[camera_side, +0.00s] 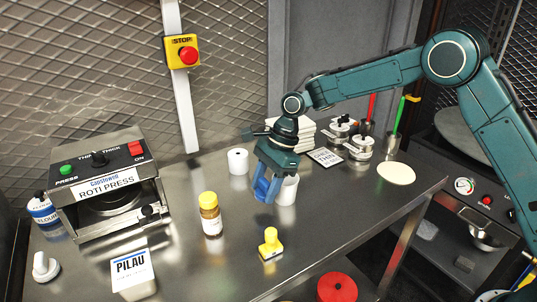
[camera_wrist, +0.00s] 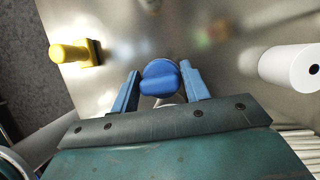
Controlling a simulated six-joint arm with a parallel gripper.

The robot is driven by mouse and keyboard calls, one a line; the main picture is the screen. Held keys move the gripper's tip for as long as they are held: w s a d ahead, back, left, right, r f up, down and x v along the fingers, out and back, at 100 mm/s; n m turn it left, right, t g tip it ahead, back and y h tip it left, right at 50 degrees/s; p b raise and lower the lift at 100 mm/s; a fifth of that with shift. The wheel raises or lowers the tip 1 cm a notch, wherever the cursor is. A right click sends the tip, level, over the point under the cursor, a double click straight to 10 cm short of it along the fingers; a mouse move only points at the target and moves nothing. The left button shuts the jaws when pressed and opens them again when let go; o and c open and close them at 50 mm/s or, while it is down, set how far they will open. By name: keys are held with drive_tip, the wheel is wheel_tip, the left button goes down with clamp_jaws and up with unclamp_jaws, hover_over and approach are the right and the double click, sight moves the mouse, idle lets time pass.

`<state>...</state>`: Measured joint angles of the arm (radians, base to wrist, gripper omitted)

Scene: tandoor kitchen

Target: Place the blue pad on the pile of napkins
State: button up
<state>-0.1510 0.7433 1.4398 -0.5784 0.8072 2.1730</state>
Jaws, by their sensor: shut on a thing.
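My gripper (camera_side: 266,190) is over the middle of the steel table, pointing down. In the wrist view, its blue fingers (camera_wrist: 160,85) are closed on the round blue pad (camera_wrist: 160,76). In the side view the pad cannot be told apart from the blue fingers. The pile of napkins (camera_side: 307,136), a white stack, stands at the back of the table, behind my wrist, which hides part of it. White layered edges at the lower right of the wrist view look like the same pile (camera_wrist: 294,138).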

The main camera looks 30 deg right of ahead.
drive_tip(key=shift+f, duration=1.75)
drive_tip(key=shift+f, duration=0.15)
drive_tip(key=o, duration=1)
drive_tip(key=v, duration=1.2)
